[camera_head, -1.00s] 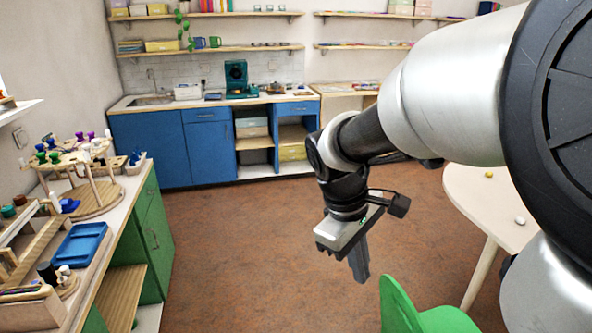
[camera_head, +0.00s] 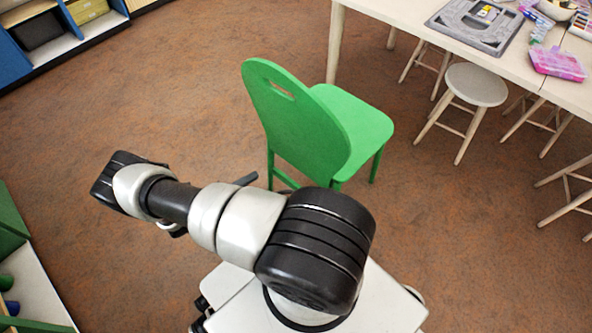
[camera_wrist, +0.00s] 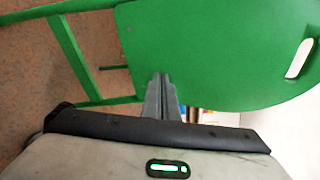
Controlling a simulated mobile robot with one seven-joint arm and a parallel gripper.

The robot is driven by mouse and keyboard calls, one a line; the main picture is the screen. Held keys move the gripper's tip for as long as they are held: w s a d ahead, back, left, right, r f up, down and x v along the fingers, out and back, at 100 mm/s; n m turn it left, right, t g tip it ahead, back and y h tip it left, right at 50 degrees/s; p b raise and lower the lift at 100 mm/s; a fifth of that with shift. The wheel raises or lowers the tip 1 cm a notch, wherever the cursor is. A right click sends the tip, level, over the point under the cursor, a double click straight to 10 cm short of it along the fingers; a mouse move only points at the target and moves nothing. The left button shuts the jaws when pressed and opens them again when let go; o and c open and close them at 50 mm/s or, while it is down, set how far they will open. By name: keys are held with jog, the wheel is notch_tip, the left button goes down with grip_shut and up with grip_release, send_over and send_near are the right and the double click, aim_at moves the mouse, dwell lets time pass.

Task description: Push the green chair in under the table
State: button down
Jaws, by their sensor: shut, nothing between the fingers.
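The green chair (camera_head: 300,122) stands upright on the floor in the middle of the head view, apart from the table (camera_head: 410,22). Its backrest, with a hand slot, faces my arm, and its seat points toward the table side. My gripper (camera_head: 246,179) is mostly hidden behind my arm in the head view; only a dark finger shows, near the chair's lower back. In the wrist view, the closed, empty fingers (camera_wrist: 163,80) point at the chair's backrest (camera_wrist: 215,50) and overlap its edge. I cannot tell whether they touch it.
A white stool (camera_head: 476,85) stands right of the chair, with other stools under the table edge. A grey tray (camera_head: 488,24) and a pink box (camera_head: 557,63) lie on the table. Shelving (camera_head: 50,45) is at the upper left. The floor left of the chair is clear.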

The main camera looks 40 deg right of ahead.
jog(key=s+d+f+n+t+h+b, duration=0.1)
jog(key=s+d+f+n+t, duration=0.2)
jog(key=f, duration=0.5)
jog(key=n, duration=0.2)
send_near(296, 163)
jog(key=shift+g, duration=0.3)
jog(key=d, duration=0.6)
jog(key=shift+w+r, duration=0.15)
jog(key=shift+w, duration=0.05)
jog(key=shift+d, duration=0.15)
jog(key=shift+d, duration=0.2)
